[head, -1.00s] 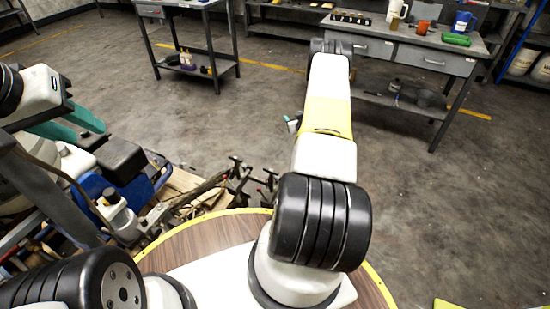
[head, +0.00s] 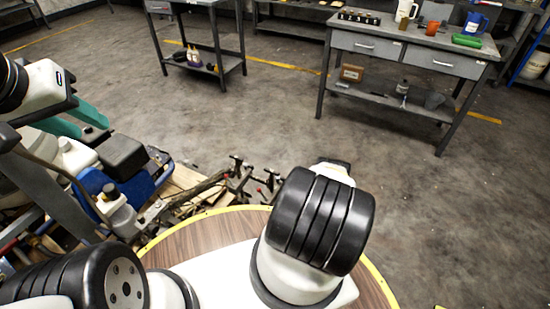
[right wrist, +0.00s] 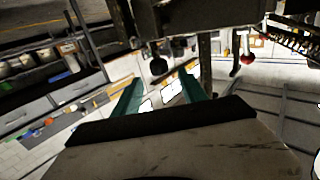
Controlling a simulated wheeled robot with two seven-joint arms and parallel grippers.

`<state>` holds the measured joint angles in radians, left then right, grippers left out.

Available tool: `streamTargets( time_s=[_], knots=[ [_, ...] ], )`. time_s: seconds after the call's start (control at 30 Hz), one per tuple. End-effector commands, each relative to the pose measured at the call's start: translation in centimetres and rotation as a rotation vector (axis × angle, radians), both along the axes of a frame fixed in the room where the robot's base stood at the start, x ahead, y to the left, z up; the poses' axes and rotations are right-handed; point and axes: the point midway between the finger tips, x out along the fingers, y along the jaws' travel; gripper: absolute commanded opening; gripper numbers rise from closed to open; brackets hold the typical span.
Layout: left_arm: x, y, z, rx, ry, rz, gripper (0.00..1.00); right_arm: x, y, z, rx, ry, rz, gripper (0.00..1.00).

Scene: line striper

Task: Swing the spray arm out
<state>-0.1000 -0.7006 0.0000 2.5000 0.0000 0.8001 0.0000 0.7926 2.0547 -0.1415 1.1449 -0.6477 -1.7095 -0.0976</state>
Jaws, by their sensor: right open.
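The line striper (head: 140,185) stands at lower left in the head view, with a blue body, black box and white bottles. A dark bar (head: 205,185) reaches right from it to brackets with red knobs; it looks like the spray arm. My left gripper (head: 88,127) has teal fingers apart above the striper's left part, with nothing clearly between them. In the right wrist view, my right gripper (right wrist: 160,90) is open and empty. Beyond its fingertips hang a black knob (right wrist: 158,65) and a red knob (right wrist: 246,58) under dark metalwork. My right gripper is hidden in the head view.
A grey workbench (head: 410,50) with drawers stands at the back right, holding mugs and a green item. A smaller grey table (head: 200,65) stands at the back. Cardboard (head: 185,180) lies by the striper. The concrete floor (head: 430,210) on the right is clear.

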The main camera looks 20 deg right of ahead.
Motion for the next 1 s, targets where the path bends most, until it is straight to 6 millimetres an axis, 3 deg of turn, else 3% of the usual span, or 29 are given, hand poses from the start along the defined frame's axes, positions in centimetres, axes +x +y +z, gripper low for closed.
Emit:
streamTargets(
  time_s=[0.1, 0.3, 0.67, 0.93, 1.0],
  knots=[
    [0.0, 0.0, 0.0, 0.0, 0.0, 0.0, 0.36, 2.2, -0.1, 0.1, -0.001, -0.004, 0.002, 0.5],
    [0.0, 0.0, 0.0, 0.0, 0.001, 0.0, 0.36, 4.7, -0.3, 0.1, -0.001, -0.002, 0.001, 0.5],
    [0.0, 0.0, 0.0, 0.0, 0.001, 0.0, 0.36, 5.5, -0.4, 0.0, 0.0, 0.0, 0.0, 0.5],
    [0.0, 0.0, 0.0, 0.0, 0.001, 0.0, 0.36, 5.5, -0.4, 0.0, 0.0, 0.001, 0.0, 0.01],
    [0.0, 0.0, 0.0, 0.0, 0.001, 0.0, 0.36, 5.5, -0.4, 0.0, 0.0, 0.001, 0.0, 0.0]
  ],
)
